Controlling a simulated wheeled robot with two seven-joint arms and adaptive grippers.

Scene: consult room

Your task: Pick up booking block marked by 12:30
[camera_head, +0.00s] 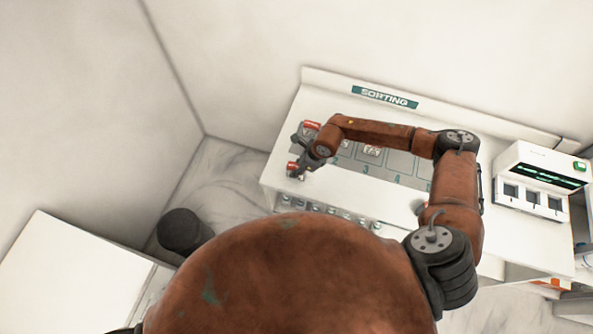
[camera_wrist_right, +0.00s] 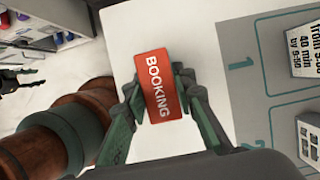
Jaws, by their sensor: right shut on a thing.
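My right gripper (camera_wrist_right: 160,95) is shut on a red booking block (camera_wrist_right: 158,85), with one finger on each long side. White letters on its top face read BOOKING; no time mark shows on that face. The block is over the white tabletop, left of the numbered grey mat; I cannot tell whether it touches the table. In the head view my right gripper (camera_head: 297,165) is at the left end of the sorting table, by a small red and white block (camera_head: 292,169). Another red-topped block (camera_head: 311,126) stands behind it.
The grey mat (camera_wrist_right: 237,100) has numbered cells with white printed blocks (camera_wrist_right: 309,140). A row of small items (camera_head: 325,211) lines the table's front. A white device with a green display (camera_head: 540,174) stands at the right. A dark bin (camera_head: 184,232) is on the floor.

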